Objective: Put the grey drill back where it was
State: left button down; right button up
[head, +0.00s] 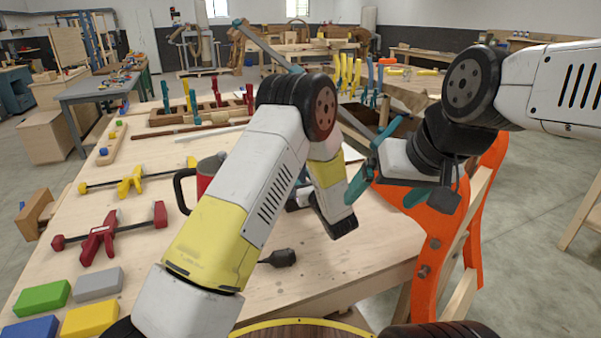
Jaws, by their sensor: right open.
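A dark grey, knob-ended part (281,258) lies on the workbench, just right of my left arm's yellow section. It may be the end of the grey drill, but the rest is hidden behind that arm, so I cannot tell. My right gripper (386,190) has teal fingers and is open and empty. It is above the bench's right edge, in front of the orange chair form, up and to the right of the dark part. My left arm crosses the middle of the view, and I cannot make out its gripper.
The orange chair form (432,250) stands at the bench's right edge. Upright clamps (347,72) stand behind.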

pick_arm(q)
jog(key=shift+s+f, duration=0.1)
jog(key=shift+f, duration=0.4)
jog(key=c, duration=0.8)
grip_release()
jog(key=shift+o, duration=0.2)
